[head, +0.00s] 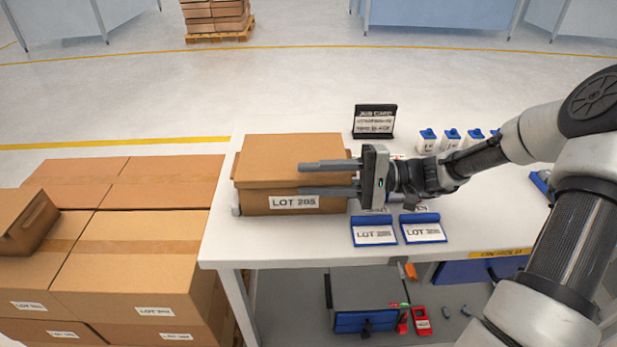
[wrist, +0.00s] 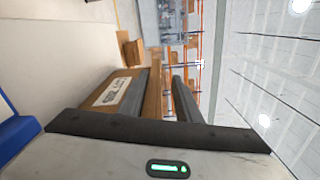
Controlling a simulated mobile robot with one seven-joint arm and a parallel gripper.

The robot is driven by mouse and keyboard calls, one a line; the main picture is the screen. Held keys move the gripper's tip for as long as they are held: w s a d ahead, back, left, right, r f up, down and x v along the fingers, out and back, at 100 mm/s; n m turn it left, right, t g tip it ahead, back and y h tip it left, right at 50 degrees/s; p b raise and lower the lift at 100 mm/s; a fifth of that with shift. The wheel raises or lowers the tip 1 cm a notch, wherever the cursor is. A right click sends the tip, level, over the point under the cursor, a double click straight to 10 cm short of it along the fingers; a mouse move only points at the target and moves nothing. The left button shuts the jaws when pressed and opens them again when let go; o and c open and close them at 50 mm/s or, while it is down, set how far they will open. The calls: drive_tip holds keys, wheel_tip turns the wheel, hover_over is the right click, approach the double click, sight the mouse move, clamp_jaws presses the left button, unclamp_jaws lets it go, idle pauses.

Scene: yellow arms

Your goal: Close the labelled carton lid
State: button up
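A brown carton (head: 262,200) labelled "LOT 285" (last digits hard to read) stands on the white table. Its lid (head: 285,147) lies over the top, looking nearly flat; a narrow flap edge shows at its left. I cannot tell whether the lid is fully down. My gripper (head: 302,179) comes from the right, its two fingers apart and pointing left. In the head view one finger overlaps the lid and the other the upper front of the carton; contact is unclear.
Two blue-edged label holders (head: 374,232) (head: 423,230) lie in front of the gripper. A black job card stand (head: 374,121) and several small blue-capped bottles (head: 428,140) stand behind. Stacked cartons (head: 140,254) fill the left. A grey case (head: 368,296) sits below the table.

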drive_tip(key=d+p, duration=0.1)
drive_tip(key=d, duration=1.5)
drive_tip(key=shift+d, duration=0.15)
drive_tip(key=s+a+r+n+t+h+b, duration=0.1)
drive_tip(key=s+a+r+h, duration=0.1)
drive_tip(key=s+a+h, duration=0.55)
drive_tip(key=s+a+r+h+b, duration=0.1)
drive_tip(key=s+a+r+h, duration=0.2)
drive_tip(key=s+a+h, duration=0.45)
drive_tip(key=s+d+r+n+t+h+p, duration=0.25)
drive_tip(key=s+d+r+t+p, duration=0.2)
drive_tip(key=d+r, duration=0.4)
wheel_tip(320, 180, up, 14)
drive_tip(key=d+p, duration=0.1)
drive_tip(key=p, duration=1.3)
drive_tip(key=shift+w+f+m, duration=0.2)
drive_tip(key=shift+w+m, duration=0.15)
drive_tip(key=shift+w, duration=0.1)
drive_tip(key=shift+d+h, duration=0.1)
drive_tip(key=shift+h, duration=0.15)
